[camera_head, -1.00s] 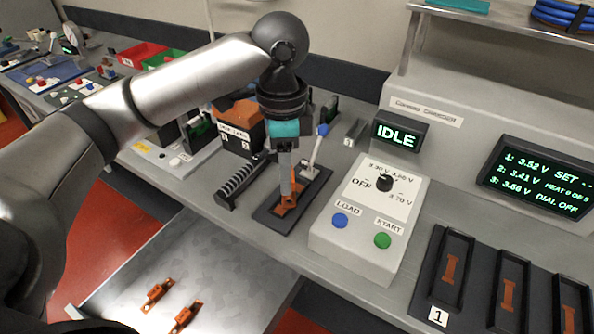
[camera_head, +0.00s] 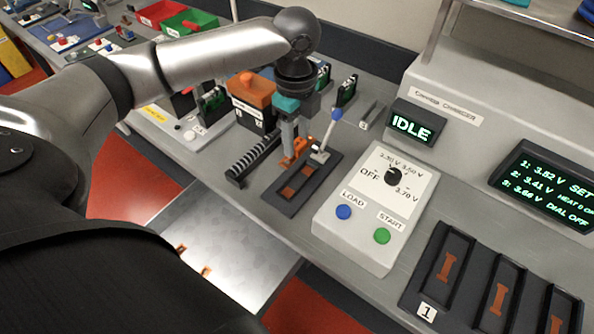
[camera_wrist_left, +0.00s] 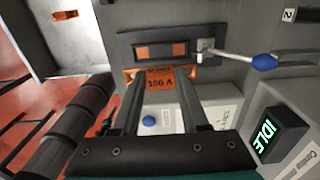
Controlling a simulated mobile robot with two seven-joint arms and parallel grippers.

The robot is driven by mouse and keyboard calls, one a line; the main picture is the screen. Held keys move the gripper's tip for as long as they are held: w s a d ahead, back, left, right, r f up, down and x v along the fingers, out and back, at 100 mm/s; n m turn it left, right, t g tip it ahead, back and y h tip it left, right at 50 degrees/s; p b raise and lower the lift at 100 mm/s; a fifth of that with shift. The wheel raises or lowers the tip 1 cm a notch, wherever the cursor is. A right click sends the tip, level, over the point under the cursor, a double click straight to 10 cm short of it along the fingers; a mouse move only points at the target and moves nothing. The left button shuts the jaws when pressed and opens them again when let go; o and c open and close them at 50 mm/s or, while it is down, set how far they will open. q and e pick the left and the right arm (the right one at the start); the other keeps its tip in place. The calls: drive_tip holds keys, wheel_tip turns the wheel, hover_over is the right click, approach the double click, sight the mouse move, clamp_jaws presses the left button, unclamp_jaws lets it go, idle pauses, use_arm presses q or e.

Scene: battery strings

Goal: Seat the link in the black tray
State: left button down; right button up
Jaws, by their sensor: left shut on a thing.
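The orange link (camera_head: 298,148), marked 100 A in the left wrist view (camera_wrist_left: 160,83), is between the fingers of my left gripper (camera_head: 292,150). The gripper is shut on it. The black tray (camera_head: 275,200) lies flat on the bench with two copper-coloured pads showing and a blue-knobbed lever (camera_head: 336,114) at its far end. In the head view the link shows at the tray's far left side. In the left wrist view it overlaps the long edge of the tray (camera_wrist_left: 125,44), off the pads; its height above the tray is unclear. My right gripper is not in view.
A charger box (camera_head: 350,240) with a dial and two buttons stands right of the tray; its display reads IDLE. A ribbed black bar (camera_head: 252,160) lies to the left. Numbered black slots (camera_head: 450,270) are at the lower right. Two orange pieces lie on a lower metal surface (camera_head: 225,255).

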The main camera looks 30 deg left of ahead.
use_arm(q)
hover_over(297, 181)
wheel_tip(297, 181, down, 6)
drive_tip(key=shift+f+b, duration=0.1)
drive_tip(key=shift+b, duration=0.3)
wheel_tip(297, 181, down, 4)
drive_tip(key=shift+r+b, duration=0.15)
drive_tip(key=shift+b, duration=0.2)
drive_tip(key=shift+f, duration=0.25)
drive_tip(key=shift+f, duration=0.15)
drive_tip(key=shift+c, duration=2.1)
unclamp_jaws()
wheel_tip(297, 181, up, 12)
drive_tip(key=shift+a+r+p, duration=0.1)
drive_tip(key=shift+r+p, duration=0.1)
drive_tip(key=shift+p, duration=0.85)
drive_tip(key=shift+f, duration=0.1)
